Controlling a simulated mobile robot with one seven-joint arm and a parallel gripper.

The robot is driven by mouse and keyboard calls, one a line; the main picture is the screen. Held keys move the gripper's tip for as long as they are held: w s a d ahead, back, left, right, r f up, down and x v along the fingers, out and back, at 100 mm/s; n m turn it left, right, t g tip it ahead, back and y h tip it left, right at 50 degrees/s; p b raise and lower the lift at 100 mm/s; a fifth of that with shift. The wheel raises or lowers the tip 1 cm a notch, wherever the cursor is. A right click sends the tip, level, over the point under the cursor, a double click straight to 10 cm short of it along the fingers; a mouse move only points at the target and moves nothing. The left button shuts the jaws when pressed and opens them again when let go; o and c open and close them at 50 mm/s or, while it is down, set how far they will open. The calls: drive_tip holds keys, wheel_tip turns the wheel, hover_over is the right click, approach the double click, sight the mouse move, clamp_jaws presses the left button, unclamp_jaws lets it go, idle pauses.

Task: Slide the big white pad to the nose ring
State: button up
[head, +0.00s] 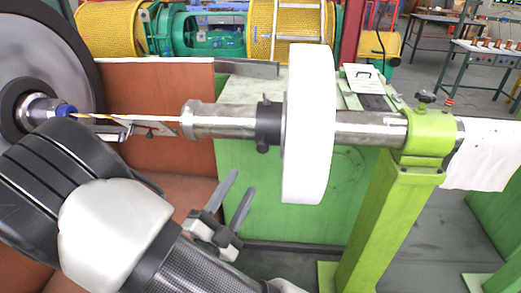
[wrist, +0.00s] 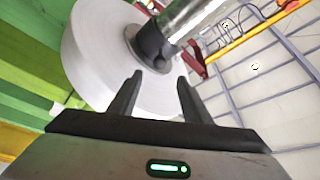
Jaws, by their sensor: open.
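The big white pad (head: 308,125) is a thick upright disc around a horizontal steel shaft (head: 370,129). A dark collar (head: 268,122) with knobs sits against or close to its left face. A wider steel ring (head: 189,119) is at the shaft's left end; I cannot tell for sure that it is the nose ring. My gripper (head: 243,181) is open and empty, below the shaft and left of the pad. In the wrist view, the pad (wrist: 90,45) and collar (wrist: 150,42) lie beyond my open fingers (wrist: 160,78), with no contact visible.
A green post (head: 385,215) with a clamp (head: 430,130) supports the shaft on the right. A large grey wheel (head: 35,60) stands at the left, with a thin rod (head: 155,121) running to the shaft. A green panel (head: 270,200) is behind my gripper. The shaft between ring and collar looks clear.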

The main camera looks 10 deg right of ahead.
sight(260, 151)
drive_tip(key=x, duration=1.3)
drive_tip(key=shift+w+d+r+b, duration=0.1)
drive_tip(key=shift+w+d+b, duration=0.1)
drive_tip(key=shift+w+b, duration=0.1)
drive_tip(key=shift+c, duration=0.2)
drive_tip(key=shift+s, duration=0.1)
clamp_jaws()
